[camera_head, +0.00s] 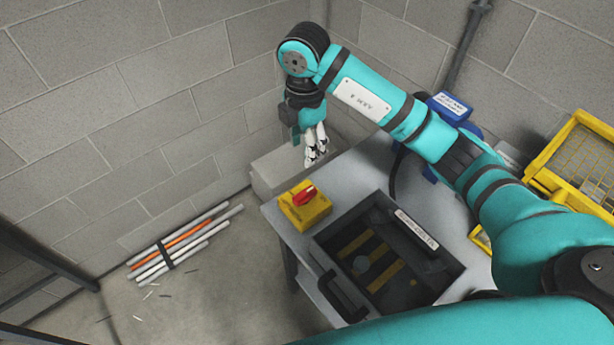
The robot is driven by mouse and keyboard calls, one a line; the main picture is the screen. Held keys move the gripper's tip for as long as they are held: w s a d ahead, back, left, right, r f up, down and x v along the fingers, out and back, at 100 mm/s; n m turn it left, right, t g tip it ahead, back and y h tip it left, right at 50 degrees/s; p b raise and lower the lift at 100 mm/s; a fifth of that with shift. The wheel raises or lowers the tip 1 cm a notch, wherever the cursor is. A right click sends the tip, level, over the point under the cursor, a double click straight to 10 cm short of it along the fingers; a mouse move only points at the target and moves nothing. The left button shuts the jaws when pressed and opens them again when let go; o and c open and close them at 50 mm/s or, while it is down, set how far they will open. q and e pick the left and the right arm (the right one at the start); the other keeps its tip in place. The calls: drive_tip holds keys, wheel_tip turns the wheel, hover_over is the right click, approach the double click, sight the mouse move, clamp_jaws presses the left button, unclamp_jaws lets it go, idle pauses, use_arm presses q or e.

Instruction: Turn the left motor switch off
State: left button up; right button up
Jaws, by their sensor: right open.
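A yellow switch box (305,207) with a red rotary handle (304,196) sits at the left corner of the grey table (277,218). The red handle lies slanted across the top of the box. My right gripper (316,156) hangs fingers down beyond the box, above and slightly right of it in the picture. It is open and empty, apart from the handle. My right arm reaches in from the lower right. My left gripper does not show.
A dark open case (322,243) with yellow stripes inside fills the table's middle. A blue motor (450,105) and a yellow mesh guard (575,160) stand at the right. Bundled pipes (180,240) lie on the floor by the block wall.

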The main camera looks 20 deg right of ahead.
sight(305, 193)
drive_tip(key=f, duration=0.5)
drive_tip(key=f+p, duration=0.1)
drive_tip(key=f, duration=0.4)
drive_tip(key=s+f+p, duration=0.1)
drive_tip(key=f, duration=0.4)
drive_tip(key=shift+a+f, duration=0.15)
drive_tip(key=shift+a, duration=0.1)
drive_tip(key=shift+w+f, duration=0.1)
drive_tip(key=shift+f, duration=0.3)
drive_tip(key=c, duration=1)
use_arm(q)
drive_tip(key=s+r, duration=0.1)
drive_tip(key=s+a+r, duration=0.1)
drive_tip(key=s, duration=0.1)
